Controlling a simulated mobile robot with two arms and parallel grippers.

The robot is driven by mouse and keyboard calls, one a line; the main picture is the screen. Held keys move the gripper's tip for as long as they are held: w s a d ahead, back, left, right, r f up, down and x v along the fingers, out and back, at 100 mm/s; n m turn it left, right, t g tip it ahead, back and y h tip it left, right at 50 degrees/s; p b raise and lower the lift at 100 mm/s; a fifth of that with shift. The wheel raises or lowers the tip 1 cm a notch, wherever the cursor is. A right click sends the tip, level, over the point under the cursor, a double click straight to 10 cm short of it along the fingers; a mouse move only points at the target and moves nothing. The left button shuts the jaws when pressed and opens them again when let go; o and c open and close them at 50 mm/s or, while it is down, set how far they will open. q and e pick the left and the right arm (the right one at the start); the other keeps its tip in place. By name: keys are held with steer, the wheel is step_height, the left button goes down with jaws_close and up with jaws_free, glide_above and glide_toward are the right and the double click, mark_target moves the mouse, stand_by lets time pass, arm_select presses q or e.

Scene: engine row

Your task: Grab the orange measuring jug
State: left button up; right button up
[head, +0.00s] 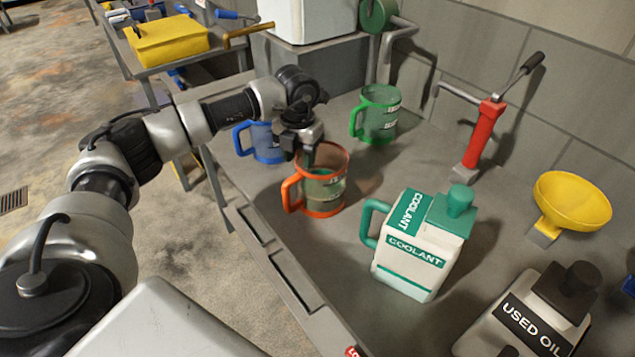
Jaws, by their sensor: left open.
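The orange measuring jug (325,191) stands upright on the grey workbench, its handle pointing left. It is translucent, with an orange rim and base. My left gripper (302,157) is open at the jug's far left rim, with its fingers pointing down. One finger overlaps the rim in the picture; I cannot tell whether it touches or reaches inside. My right gripper is not in view.
A blue jug (266,146) stands just behind the gripper, and a green jug (381,112) farther back. A white coolant container (409,272) stands in front right. A red hand pump (482,137), yellow funnel (572,201) and used oil container (524,325) are to the right.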

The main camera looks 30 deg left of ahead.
arm_select(q)
steer(key=shift+f, duration=1.05)
jaws_close()
steer(key=shift+r, duration=0.1)
stand_by(0.5)
